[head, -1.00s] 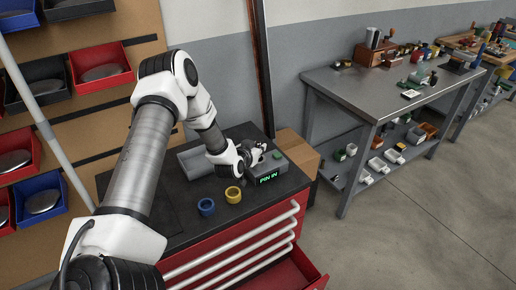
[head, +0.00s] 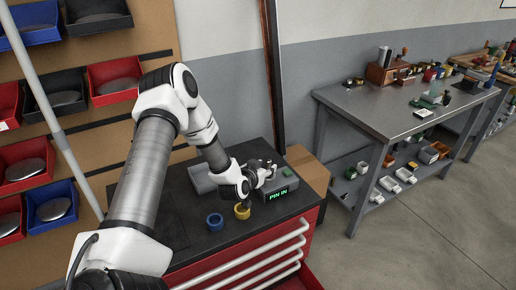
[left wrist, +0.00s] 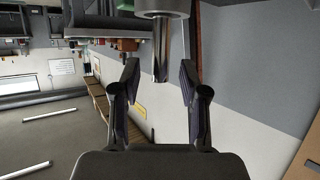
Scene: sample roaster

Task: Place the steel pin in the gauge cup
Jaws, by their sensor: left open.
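The steel pin (left wrist: 162,50) stands in the grey gauge cup (left wrist: 163,6) in the left wrist view, which is upside down. One end of the pin is inside the cup and the rest sticks out, in line with it. My left gripper (left wrist: 160,72) is open, with a finger on each side of the pin and a visible gap on both sides. In the head view my left gripper (head: 266,173) is beside the grey gauge box (head: 290,183), whose green display reads "PIN IN". The pin and cup are too small there to make out clearly. My right gripper is not in view.
A blue ring (head: 215,222) and a yellow ring (head: 242,211) lie on the dark top of the red drawer cabinet (head: 180,215). A grey block (head: 201,180) is behind my wrist. A cardboard box (head: 308,172) stands right of the gauge box. A steel bench (head: 385,103) is farther right.

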